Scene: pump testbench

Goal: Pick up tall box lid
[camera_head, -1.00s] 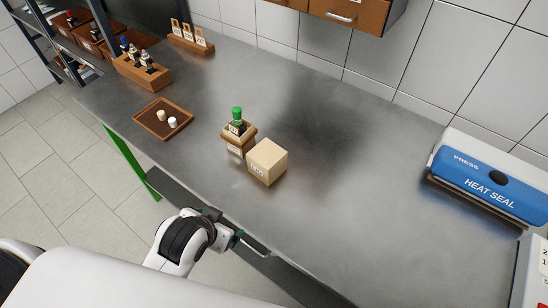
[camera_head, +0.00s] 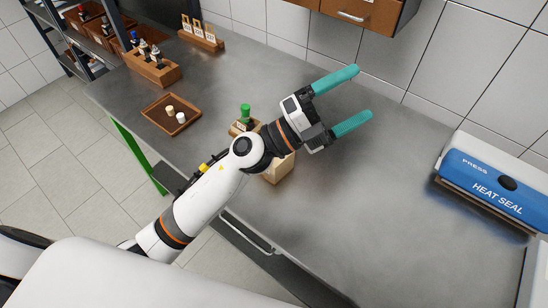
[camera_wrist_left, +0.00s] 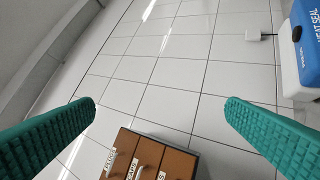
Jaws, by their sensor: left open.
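My left gripper (camera_head: 362,94) is open and empty above the metal table, its teal fingers pointing to the upper right. A tan box (camera_head: 281,169) stands on the table, largely hidden under my left arm and wrist. I cannot make out a separate lid on it. Next to it, a small open box holding a green-capped bottle (camera_head: 245,110) is also partly covered by my arm. My right gripper is not in view.
A blue and white heat sealer (camera_head: 493,188) stands at the right. A brown tray (camera_head: 157,122) with small caps and a bottle rack (camera_head: 152,67) stand at the left. Wooden drawers (camera_head: 360,14) hang on the wall, also visible in the wrist view (camera_wrist_left: 150,150). The table's right middle is clear.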

